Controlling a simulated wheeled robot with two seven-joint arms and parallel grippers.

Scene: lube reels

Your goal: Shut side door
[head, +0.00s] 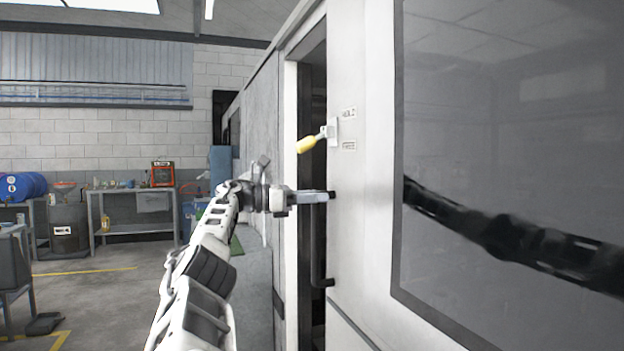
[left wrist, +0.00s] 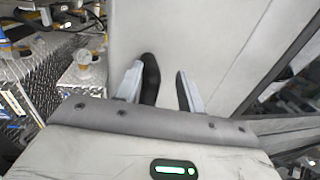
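The side door (head: 360,200) is a pale panel with a large dark window. A dark gap (head: 312,90) shows between its left edge and the frame, so it stands partly open. A black upright bar handle (head: 318,250) is on the door's left edge. My left gripper (head: 325,196) is level with the handle's upper end; whether it touches it I cannot tell. In the left wrist view its two fingers (left wrist: 167,90) are apart, with a pale panel (left wrist: 210,40) beyond and nothing clearly held between them. My right gripper is not in view.
A yellow-handled latch or switch (head: 310,143) sticks out from the door edge above my gripper. A dark arm shape shows on the window, apparently a reflection.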

